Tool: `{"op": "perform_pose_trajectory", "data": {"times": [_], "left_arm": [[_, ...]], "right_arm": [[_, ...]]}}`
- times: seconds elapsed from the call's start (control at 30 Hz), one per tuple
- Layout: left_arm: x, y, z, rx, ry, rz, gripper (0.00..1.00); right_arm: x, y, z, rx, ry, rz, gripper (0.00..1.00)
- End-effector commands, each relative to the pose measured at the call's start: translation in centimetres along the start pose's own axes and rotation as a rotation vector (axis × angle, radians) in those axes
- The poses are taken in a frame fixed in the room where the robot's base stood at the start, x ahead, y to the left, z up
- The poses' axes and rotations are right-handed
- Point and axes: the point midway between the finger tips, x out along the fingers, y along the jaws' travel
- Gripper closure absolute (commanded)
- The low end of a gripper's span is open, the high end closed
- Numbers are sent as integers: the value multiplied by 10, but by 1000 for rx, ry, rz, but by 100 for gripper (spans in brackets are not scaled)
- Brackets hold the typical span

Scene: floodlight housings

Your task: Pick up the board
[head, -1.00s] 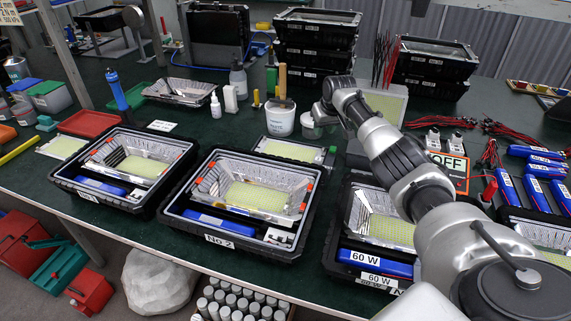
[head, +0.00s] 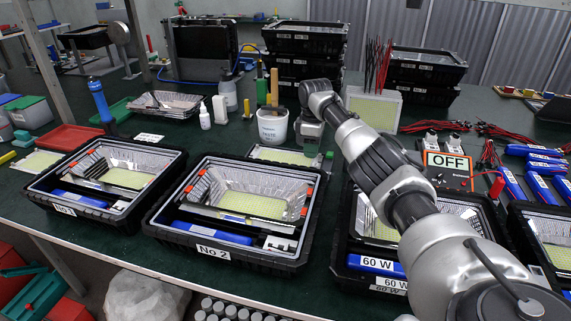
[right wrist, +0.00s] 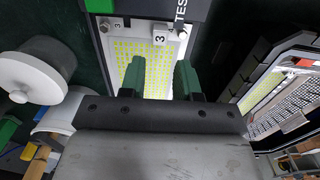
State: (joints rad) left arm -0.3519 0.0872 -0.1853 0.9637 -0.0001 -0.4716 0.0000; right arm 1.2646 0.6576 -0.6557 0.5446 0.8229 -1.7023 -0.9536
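A flat board (head: 284,155) with a yellow-dotted LED panel lies on the green table behind housing No 2. In the right wrist view, the board (right wrist: 148,60) is seen from close above, with a "3" tag and a dark strip marked "TEST" at its far end. My right gripper (head: 311,143) is above the right part of the board. In the wrist view, the right gripper's two green fingers (right wrist: 172,78) are apart with the board's panel showing between them, and nothing is held. Whether they touch the board cannot be told. My left gripper is not in view.
A white tub (head: 272,130) with tools stands close behind the board. Housing No 2 (head: 212,250) is in front of it. A white-lidded jar (right wrist: 38,75) is left in the wrist view.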

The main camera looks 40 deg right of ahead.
Motion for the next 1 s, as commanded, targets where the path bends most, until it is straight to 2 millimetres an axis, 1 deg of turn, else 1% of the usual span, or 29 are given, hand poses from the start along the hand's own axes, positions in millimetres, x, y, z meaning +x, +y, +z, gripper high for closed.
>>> {"op": "perform_pose_trajectory", "data": {"times": [0.23, 0.33, 0.43, 0.67, 0.7, 0.83, 0.87, 1.0], "left_arm": [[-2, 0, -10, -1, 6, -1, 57], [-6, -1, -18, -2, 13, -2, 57], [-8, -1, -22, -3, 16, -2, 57], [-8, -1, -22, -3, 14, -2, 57], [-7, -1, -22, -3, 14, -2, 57], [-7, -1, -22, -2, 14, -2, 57], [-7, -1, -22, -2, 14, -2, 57], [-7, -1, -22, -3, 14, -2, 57]], "right_arm": [[34, 2, 8, 2, -1, -1, 68], [47, 1, 7, 2, -1, -1, 68], [54, 1, 7, 1, -1, -1, 68], [57, 0, 7, 1, -4, -4, 68], [58, 0, 7, 1, -4, -5, 77], [58, 0, 8, 1, -5, -5, 97], [58, 0, 8, 1, -5, -5, 100], [58, 0, 7, 1, -5, -4, 100]]}}
